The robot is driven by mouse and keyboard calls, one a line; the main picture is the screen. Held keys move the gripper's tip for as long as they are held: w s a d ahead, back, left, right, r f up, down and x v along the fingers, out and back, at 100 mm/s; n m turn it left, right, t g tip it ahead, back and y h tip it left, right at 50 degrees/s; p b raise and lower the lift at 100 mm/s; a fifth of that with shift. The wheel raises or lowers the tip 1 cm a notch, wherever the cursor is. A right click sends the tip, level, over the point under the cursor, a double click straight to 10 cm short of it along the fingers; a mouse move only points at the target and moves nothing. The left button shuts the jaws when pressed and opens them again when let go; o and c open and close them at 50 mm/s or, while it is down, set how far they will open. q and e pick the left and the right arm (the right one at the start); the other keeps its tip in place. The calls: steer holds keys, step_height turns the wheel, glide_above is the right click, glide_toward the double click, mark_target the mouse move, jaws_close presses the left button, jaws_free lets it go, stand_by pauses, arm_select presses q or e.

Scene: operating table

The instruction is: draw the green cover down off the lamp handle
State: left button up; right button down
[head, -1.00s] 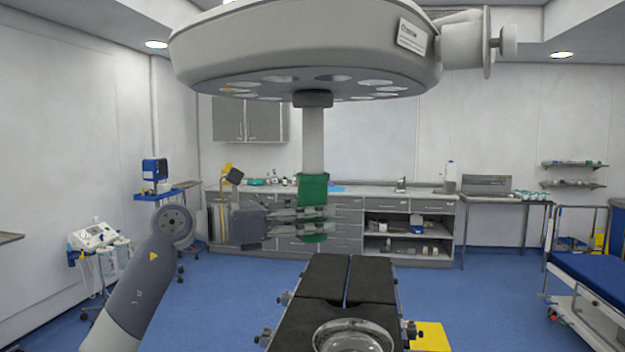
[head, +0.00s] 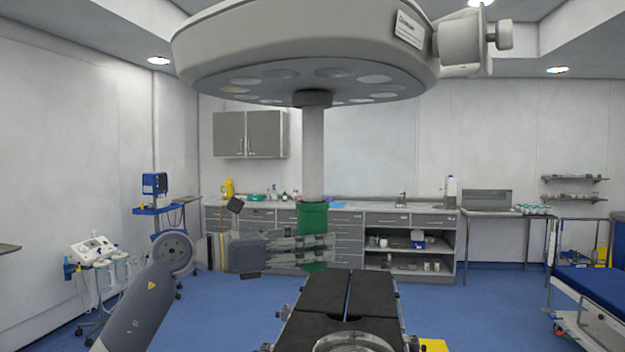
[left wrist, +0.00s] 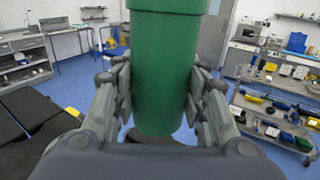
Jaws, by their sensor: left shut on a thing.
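The lamp handle (head: 313,150) is a pale grey post hanging straight down from the large round surgical lamp (head: 300,65). The green cover (head: 313,216) is at the low end of the visible post, upright and in line with it. A long bare stretch of handle shows above the cover; whether the handle's end is still inside is hidden. My left gripper (head: 315,249) comes from the left and is shut on the cover's lower part. In the left wrist view the cover (left wrist: 165,60) stands between both fingers, its closed rounded bottom showing. My right gripper is not in view.
The black operating table (head: 325,291) stands below, with a clear round bowl (head: 355,343) at its near end. Counters and cabinets (head: 385,218) line the back wall. A blue bed (head: 595,280) is at the right. Air around the cover looks free.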

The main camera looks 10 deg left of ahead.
arm_select(q)
steer(key=shift+f+b, duration=1.1)
steer(key=shift+f, duration=0.65)
